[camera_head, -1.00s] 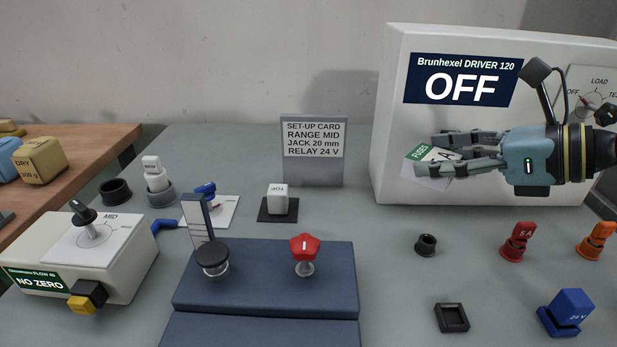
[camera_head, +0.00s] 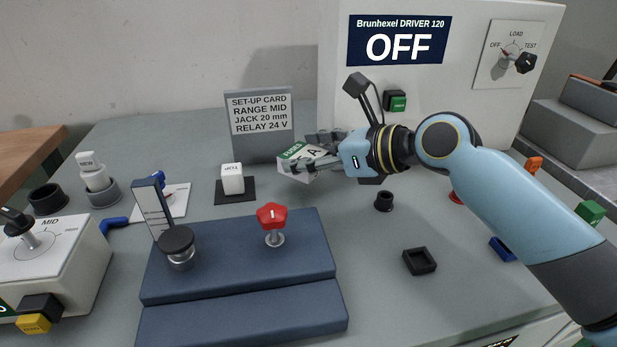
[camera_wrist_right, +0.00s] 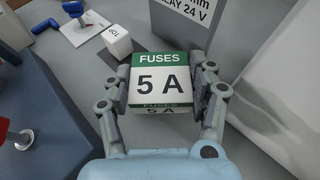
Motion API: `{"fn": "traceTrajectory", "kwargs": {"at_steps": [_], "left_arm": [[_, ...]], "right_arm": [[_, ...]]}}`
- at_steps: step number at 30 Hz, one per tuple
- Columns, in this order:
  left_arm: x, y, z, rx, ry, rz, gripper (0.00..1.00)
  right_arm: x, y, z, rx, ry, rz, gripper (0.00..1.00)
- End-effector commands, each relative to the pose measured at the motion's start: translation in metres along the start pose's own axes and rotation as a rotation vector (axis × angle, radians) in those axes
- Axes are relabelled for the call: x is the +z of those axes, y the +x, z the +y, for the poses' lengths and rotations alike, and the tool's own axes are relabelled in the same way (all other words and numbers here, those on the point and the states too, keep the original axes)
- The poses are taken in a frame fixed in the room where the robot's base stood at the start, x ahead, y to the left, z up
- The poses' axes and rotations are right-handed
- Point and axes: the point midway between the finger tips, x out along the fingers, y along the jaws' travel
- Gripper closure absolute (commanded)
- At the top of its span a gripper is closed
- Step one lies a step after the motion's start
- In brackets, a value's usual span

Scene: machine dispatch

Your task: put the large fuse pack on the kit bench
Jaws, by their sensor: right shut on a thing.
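The fuse pack is a white box with a green FUSES band and the label 5 A; it shows in the head view (camera_head: 299,160) and, close up, in the right wrist view (camera_wrist_right: 159,82). My right gripper (camera_head: 310,162) is shut on it, with one finger on each side in the right wrist view (camera_wrist_right: 160,92). The pack is held in front of the set-up card, right of the white cube marked TOP (camera_head: 232,179). Whether it touches the bench (camera_head: 330,230) is hard to tell. My left gripper is not in view.
The set-up card (camera_head: 262,124) stands behind the pack. A blue stepped block (camera_head: 235,290) with a red star knob (camera_head: 272,217) lies in front. The Brunhexel driver (camera_head: 470,110) reads OFF. A black ring (camera_head: 384,201) and a black square socket (camera_head: 420,261) sit to the right. A wooden surface (camera_head: 25,155) is at far left.

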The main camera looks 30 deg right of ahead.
Motion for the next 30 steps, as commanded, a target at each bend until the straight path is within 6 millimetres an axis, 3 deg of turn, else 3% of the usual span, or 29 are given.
{"fn": "traceTrajectory", "kwargs": {"at_steps": [8,19,20,25,30], "left_arm": [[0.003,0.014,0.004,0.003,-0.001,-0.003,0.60],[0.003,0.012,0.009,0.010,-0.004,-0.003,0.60],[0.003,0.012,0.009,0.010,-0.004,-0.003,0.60],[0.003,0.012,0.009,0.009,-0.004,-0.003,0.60],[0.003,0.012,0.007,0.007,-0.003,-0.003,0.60]], "right_arm": [[-0.036,0.015,0.000,0.000,0.003,0.002,0.78],[-0.039,0.016,0.000,0.000,0.002,0.001,0.78],[-0.039,0.016,0.000,0.000,0.002,0.001,0.39],[-0.039,0.016,0.000,0.000,0.001,0.001,0.17],[-0.039,0.015,0.000,0.000,0.001,0.001,0.17]]}}
